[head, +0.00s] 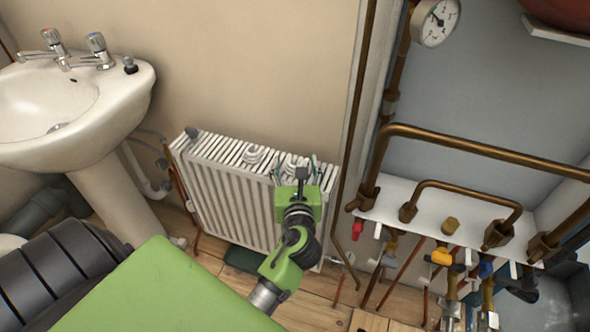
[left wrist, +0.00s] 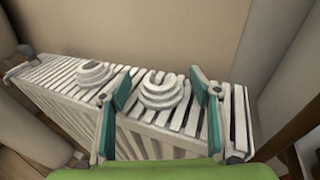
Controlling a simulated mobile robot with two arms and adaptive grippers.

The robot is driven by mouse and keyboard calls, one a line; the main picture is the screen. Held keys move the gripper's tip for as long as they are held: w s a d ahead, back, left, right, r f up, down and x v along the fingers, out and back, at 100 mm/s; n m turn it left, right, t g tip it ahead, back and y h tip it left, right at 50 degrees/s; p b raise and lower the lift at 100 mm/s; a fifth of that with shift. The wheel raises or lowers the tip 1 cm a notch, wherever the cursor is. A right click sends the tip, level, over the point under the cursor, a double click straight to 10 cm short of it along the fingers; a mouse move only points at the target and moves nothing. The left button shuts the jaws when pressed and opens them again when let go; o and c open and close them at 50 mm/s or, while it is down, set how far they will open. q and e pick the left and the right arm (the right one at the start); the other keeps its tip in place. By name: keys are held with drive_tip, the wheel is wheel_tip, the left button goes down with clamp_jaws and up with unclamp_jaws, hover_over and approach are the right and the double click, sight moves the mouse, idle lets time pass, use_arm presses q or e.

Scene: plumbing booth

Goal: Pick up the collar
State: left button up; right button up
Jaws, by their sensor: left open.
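Two white, stepped, ring-shaped collars lie on top of the white radiator. One collar (head: 254,154) is on the left; it also shows in the left wrist view (left wrist: 95,74). The other collar (left wrist: 161,90) has a notch on its far side and lies between the spread fingers of my left gripper (left wrist: 160,82). In the head view my left gripper (head: 295,172) is over the right part of the radiator top and partly hides this collar. The gripper is open, with no clear contact on the collar. My right gripper is not in view.
The slatted radiator (head: 228,196) stands against the beige wall. A washbasin (head: 120,98) is to its left. A vertical copper pipe (head: 354,110) and a white shelf (head: 384,198) with brass pipes are to its right. The space above the radiator is free.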

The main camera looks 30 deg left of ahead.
use_arm(q)
drive_tip(key=shift+w+a, duration=0.1)
drive_tip(key=c, duration=1)
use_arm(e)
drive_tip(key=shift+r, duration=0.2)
use_arm(q)
drive_tip(key=shift+r, duration=0.15)
wheel_tip(320, 180, up, 5)
drive_tip(key=p, duration=0.2)
drive_tip(key=shift+p, duration=0.4)
wheel_tip(320, 180, up, 5)
drive_tip(key=shift+f+p, duration=0.15)
drive_tip(key=shift+p, duration=0.9)
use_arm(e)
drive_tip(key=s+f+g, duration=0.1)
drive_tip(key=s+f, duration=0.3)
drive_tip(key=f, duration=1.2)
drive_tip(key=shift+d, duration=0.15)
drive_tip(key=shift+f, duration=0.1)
